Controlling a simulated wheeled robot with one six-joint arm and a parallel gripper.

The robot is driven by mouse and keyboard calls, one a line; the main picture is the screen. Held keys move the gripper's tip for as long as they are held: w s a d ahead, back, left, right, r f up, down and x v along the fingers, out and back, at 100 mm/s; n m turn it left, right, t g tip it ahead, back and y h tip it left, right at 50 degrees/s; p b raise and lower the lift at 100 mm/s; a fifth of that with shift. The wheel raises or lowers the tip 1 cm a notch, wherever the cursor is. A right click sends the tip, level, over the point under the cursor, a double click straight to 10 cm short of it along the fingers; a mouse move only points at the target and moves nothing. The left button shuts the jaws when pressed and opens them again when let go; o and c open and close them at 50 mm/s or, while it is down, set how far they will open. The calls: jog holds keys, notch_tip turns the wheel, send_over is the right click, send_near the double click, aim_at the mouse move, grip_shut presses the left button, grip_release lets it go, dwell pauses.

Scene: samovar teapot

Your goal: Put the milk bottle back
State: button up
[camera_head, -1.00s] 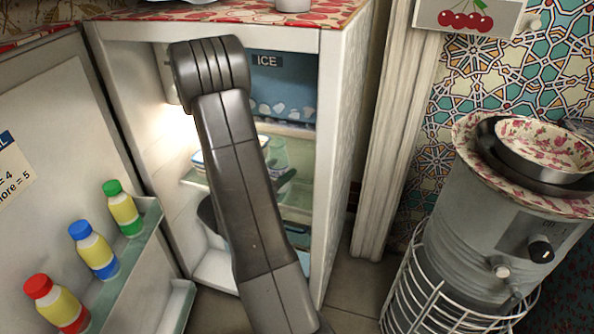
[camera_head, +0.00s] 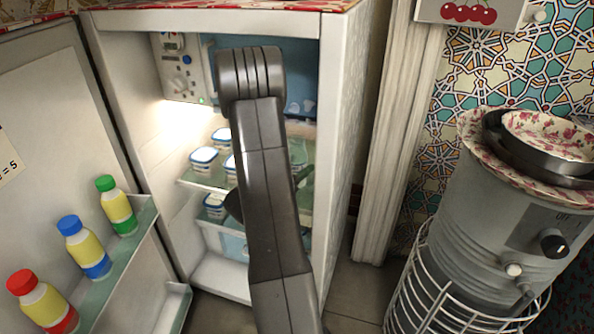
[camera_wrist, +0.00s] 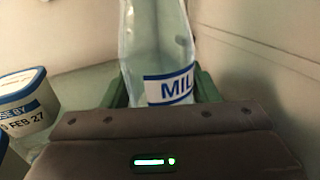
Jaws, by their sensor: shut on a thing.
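The milk bottle (camera_wrist: 158,45) is clear with a white and blue label reading "MIL". In the wrist view it stands roughly upright between the green fingers of my gripper (camera_wrist: 160,88), which is shut on it. Its top is cut off by the frame and its base is hidden behind my gripper body. In the head view my arm reaches into the open fridge (camera_head: 222,20) and hides the bottle and most of the gripper. Whether the bottle touches a shelf cannot be seen.
Lidded white tubs (camera_head: 204,160) stand on the upper glass shelf (camera_head: 190,180), and another tub (camera_head: 214,206) sits lower. One tub (camera_wrist: 28,100) is close left of my gripper. The open door holds red-, blue- and green-capped bottles (camera_head: 118,207).

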jog(key=shift+f, duration=0.1)
jog(key=o, duration=1.2)
jog(key=shift+r, duration=0.2)
jog(key=p+v, duration=0.3)
jog(key=v, duration=0.9)
jog(key=shift+p, duration=0.4)
